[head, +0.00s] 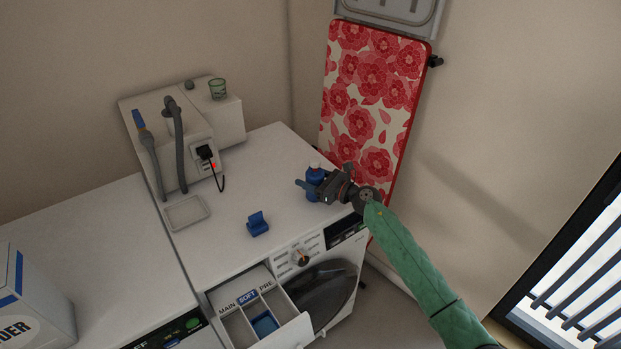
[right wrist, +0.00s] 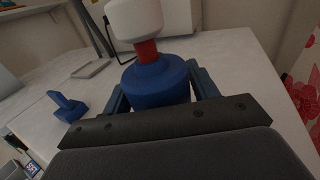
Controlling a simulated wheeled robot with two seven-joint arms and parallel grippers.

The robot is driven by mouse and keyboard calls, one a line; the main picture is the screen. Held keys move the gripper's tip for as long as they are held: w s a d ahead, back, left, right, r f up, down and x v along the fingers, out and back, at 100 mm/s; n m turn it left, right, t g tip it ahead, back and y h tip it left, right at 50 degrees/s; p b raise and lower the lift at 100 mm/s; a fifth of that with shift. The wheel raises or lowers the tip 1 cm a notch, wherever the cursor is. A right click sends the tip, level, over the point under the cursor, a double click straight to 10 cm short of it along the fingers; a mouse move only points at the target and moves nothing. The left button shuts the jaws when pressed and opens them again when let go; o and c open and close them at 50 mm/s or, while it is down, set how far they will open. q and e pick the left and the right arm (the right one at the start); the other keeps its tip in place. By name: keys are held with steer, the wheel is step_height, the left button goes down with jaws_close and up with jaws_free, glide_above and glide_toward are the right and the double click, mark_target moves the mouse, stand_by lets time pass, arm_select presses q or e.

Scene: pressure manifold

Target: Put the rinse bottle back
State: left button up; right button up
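The rinse bottle, a blue bottle (head: 314,178) with a red neck and white cap, is upright at the right part of the white washing machine's top (head: 235,200). Whether its base touches the top is hard to tell. My right gripper (head: 318,187) reaches in from the right at its body. In the right wrist view the bottle (right wrist: 157,82) sits between the two blue fingers, one against each side, and the fingers look closed on it. A small blue bracket (head: 258,224) stands near the machine's front edge. My left gripper is not in view.
A grey shallow tray (head: 187,213) lies on the top. A white unit with hoses and a plug (head: 205,153) is behind it. The detergent drawer (head: 262,318) is open at the front. A floral ironing board (head: 368,100) leans on the wall close to the bottle.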

steer(key=shift+o, duration=1.1)
steer(key=shift+r, duration=0.25)
steer(key=shift+s+d+f, duration=0.2)
steer(key=shift+s+d, duration=0.1)
steer(key=shift+d, duration=0.3)
steer(key=v, duration=0.3)
steer(key=shift+s+d, duration=0.1)
steer(key=shift+s, duration=0.05)
steer(key=b+v, duration=0.1)
steer(key=v, duration=0.5)
steer(key=shift+s+d+b, duration=0.15)
steer(key=shift+b, duration=0.15)
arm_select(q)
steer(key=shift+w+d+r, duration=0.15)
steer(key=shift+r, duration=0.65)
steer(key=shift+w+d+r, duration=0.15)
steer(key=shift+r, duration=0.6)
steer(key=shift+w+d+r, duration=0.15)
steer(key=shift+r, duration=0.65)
arm_select(e)
steer(key=shift+s+d+r, duration=0.1)
steer(key=shift+s+d, duration=0.15)
steer(key=shift+d, duration=0.2)
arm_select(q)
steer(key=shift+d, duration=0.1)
